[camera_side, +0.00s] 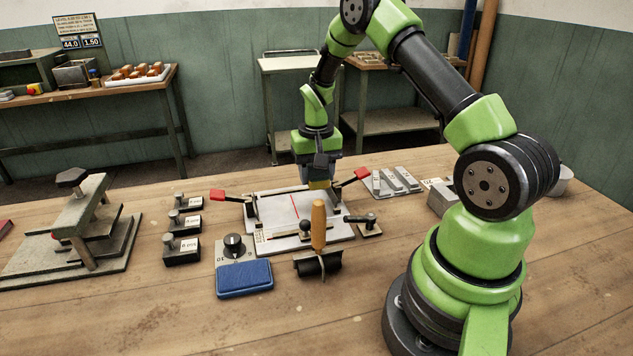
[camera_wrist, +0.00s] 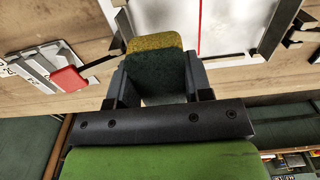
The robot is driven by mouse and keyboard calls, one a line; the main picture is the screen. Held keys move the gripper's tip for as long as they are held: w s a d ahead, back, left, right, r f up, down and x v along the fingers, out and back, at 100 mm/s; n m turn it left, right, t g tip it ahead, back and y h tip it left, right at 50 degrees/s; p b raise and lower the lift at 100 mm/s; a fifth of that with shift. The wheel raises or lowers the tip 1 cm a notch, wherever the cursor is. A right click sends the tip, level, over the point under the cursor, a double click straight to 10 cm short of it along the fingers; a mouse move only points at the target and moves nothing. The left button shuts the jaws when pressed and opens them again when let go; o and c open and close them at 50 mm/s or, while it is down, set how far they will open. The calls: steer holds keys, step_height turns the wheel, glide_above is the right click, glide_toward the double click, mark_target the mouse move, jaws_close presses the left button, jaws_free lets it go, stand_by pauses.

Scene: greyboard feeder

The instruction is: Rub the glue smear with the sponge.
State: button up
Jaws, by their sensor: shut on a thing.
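My gripper (camera_side: 317,172) is shut on a sponge, yellow with a dark green face. In the wrist view the sponge (camera_wrist: 158,66) sits between the two fingers. In the side view only its yellow lower part (camera_side: 319,184) shows, at the far right part of the pale feeder plate (camera_side: 272,208). The plate (camera_wrist: 170,17) carries a red line and lies beneath the sponge in the wrist view. I cannot tell whether the sponge touches the plate. I cannot make out the glue smear in either view.
Red-handled clamps (camera_side: 218,195) (camera_side: 361,174) flank the plate. A wooden-handled roller (camera_side: 318,228), a blue pad (camera_side: 244,278), a dial (camera_side: 234,242) and several labelled black blocks (camera_side: 181,249) stand around it. A press (camera_side: 82,210) is at left.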

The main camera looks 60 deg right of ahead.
steer(key=shift+r, duration=0.15)
steer(key=shift+r, duration=1.5)
steer(key=s+d, duration=0.5)
steer(key=s, duration=0.5)
glide_above(407, 218)
step_height(407, 218, down, 5)
steer(key=shift+s, duration=0.1)
steer(key=shift+f, duration=2.45)
